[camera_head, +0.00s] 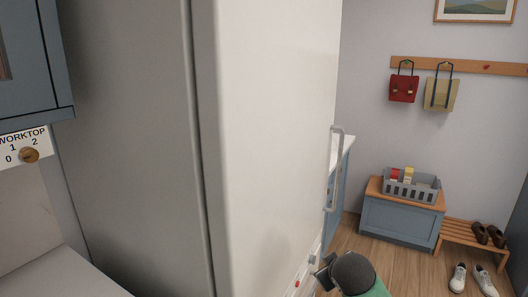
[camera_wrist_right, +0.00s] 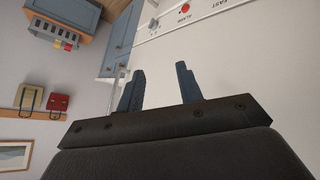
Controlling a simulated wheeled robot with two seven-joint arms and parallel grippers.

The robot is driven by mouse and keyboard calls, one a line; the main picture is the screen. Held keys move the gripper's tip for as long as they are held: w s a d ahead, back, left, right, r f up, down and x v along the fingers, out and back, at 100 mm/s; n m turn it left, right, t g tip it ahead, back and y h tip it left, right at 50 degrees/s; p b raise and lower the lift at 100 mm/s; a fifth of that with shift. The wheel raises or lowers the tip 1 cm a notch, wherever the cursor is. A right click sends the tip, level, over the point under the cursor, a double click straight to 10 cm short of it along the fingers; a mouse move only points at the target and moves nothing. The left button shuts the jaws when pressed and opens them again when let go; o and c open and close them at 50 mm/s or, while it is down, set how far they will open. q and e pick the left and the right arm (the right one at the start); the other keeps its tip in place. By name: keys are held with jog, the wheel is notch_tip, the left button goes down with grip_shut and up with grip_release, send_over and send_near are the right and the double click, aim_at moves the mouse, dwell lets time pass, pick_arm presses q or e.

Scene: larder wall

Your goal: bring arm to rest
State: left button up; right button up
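My right gripper (camera_head: 323,272) is at the bottom of the head view, close to the lower part of a tall white appliance door (camera_head: 270,120). In the right wrist view my right gripper (camera_wrist_right: 160,70) has its two dark fingers apart with nothing between them. Beyond them are the white front and a control strip with a red button (camera_wrist_right: 184,9) marked ALARM. Whether the fingers touch the door I cannot tell. My left gripper is in neither view.
A vertical handle (camera_head: 336,170) stands out from the door's right edge. A grey basket (camera_head: 411,190) sits on a blue bench (camera_head: 396,219) at the right, beside a wooden shoe rack (camera_head: 470,236). A blue wall cupboard (camera_head: 35,65) is at upper left. Wooden floor shows between door and bench.

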jog(key=s+a+f+m+g, duration=0.1)
jog(key=s+f+g, duration=0.1)
jog(key=s+f, duration=0.6)
jog(key=s+a+f+m+g+y, duration=0.1)
jog(key=s+a+f+g, duration=0.1)
jog(key=s+f, duration=0.7)
jog(key=s+a+f+m+g, duration=0.1)
jog(key=s+f+g, duration=0.2)
jog(key=s+f, duration=0.5)
jog(key=s, duration=1.2)
jog(key=shift+a+f+m+y, duration=0.2)
jog(key=shift+f+m+y, duration=0.1)
jog(key=shift+s, duration=0.1)
